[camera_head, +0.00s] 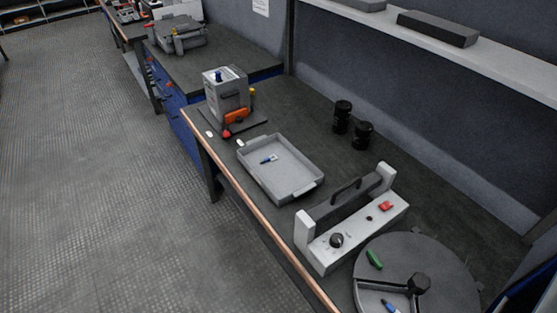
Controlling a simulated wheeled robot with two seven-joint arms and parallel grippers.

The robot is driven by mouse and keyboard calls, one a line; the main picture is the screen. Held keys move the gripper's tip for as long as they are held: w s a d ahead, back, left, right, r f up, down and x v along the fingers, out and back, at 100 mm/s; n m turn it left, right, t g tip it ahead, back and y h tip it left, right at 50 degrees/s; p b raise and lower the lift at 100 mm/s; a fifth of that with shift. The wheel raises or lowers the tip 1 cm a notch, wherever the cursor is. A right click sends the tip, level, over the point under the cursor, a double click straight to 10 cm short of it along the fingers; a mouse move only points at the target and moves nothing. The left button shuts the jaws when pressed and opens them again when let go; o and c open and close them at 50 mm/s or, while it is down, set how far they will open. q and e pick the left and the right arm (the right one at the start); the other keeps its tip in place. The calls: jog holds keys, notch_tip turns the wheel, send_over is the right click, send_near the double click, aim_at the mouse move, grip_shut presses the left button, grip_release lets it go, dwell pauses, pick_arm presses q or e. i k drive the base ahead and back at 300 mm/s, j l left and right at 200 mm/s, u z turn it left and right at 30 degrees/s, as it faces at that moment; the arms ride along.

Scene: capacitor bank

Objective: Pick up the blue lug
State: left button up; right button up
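A small blue-and-white piece (268,159), which looks like a blue lug, lies in the shallow grey tray (305,171) on the dark workbench. I cannot tell which of the two is the task's lug. A green piece (374,259) also lies on the plate. Neither of my grippers shows in the head view.
A grey box unit (226,96) with a blue post and an orange part stands beyond the tray. A white panel with a handle (352,232) stands between tray and plate. Floor (95,190) left of the bench is clear.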

aim_at(269, 158)
jog(key=i+j+z, duration=0.1)
jog(key=z, duration=0.25)
jog(key=i+j+z, duration=0.1)
jog(key=z, duration=0.3)
jog(key=i+j+z, duration=0.1)
jog(key=j, duration=0.2)
jog(key=i+j, duration=0.2)
jog(key=j, duration=0.15)
jog(key=i+j+z, duration=0.15)
jog(key=j, duration=0.15)
jog(key=i+j+z, duration=0.1)
jog(key=j, duration=0.25)
jog(key=i+j, duration=0.1)
jog(key=j, duration=0.2)
jog(key=z, duration=0.05)
